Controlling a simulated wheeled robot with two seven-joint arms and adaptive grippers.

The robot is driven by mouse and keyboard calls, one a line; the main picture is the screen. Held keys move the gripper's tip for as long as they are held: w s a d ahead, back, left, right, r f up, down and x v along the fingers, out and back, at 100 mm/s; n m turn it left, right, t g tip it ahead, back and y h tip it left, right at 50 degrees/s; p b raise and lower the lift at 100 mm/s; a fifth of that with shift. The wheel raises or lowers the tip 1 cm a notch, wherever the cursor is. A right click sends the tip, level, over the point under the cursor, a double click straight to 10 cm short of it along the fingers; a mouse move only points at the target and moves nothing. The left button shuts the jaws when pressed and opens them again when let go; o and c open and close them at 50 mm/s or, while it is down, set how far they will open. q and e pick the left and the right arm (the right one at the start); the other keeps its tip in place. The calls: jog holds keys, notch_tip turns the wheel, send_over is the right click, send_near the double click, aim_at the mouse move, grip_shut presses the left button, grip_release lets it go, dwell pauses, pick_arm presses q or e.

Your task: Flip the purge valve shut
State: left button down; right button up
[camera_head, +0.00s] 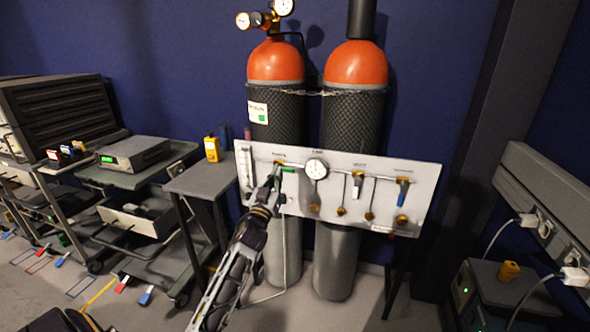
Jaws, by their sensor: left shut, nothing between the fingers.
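A white valve panel (330,222) stands in front of two gas cylinders. It carries a green-handled valve (288,170) at upper left, a white lever (356,187) right of the middle and a blue lever (403,192) at the right. The green handle lies about level; the white and blue levers point down. The labels are too small to read, so I cannot tell which valve is the purge valve. My left gripper (276,174) is shut and empty at the green-handled valve, hiding part of it; I cannot tell if they touch. My right gripper is out of view.
A round gauge (316,168) and several brass fittings sit on the panel. Two orange-topped cylinders (274,62) are chained behind it. A small table (200,180) with a yellow device (212,149) stands left. A grey wall rail (545,205) with plugs is at right.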

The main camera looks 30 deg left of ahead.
pick_arm(q)
jog(key=shift+w, duration=0.1)
dwell(0.3)
notch_tip(320, 180, up, 3)
jog(key=b, duration=0.1)
send_over(285, 168)
jog(key=s+d, duration=0.2)
notch_tip(285, 168, down, 4)
jog(key=shift+w+a+r+b, duration=0.1)
jog(key=shift+a+b, duration=0.05)
jog(key=shift+b, duration=0.8)
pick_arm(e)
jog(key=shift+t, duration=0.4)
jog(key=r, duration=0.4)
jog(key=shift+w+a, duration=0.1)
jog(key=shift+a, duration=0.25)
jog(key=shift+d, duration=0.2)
